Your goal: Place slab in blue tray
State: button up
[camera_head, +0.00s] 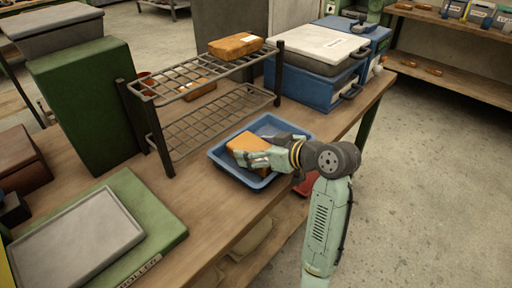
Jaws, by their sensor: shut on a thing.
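The slab (246,146) is an orange-brown block. It is in the blue tray (217,154), or just above its floor; I cannot tell whether it touches the tray. My gripper (262,158) reaches in from the right and is shut on the slab, covering its right and front parts. The blue tray lies on the wooden bench in front of the wire rack. Its far right floor shows bare.
A two-level wire rack (205,108) stands behind the tray, with another orange-brown block (236,46) on top. Blue cases (302,84) stand at the back right. A green box (90,105) and a grey tray (80,245) are at the left. Bare bench lies between.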

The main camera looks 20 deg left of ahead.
jog(key=shift+f, duration=0.1)
jog(key=o, duration=1.8)
jog(key=shift+o, duration=0.2)
jog(key=shift+d+r, duration=0.1)
jog(key=shift+r, duration=0.1)
jog(key=b+v, duration=0.1)
jog(key=v, duration=1)
jog(key=shift+s+d+r, duration=0.2)
jog(key=shift+d, duration=0.1)
jog(key=shift+d, duration=0.15)
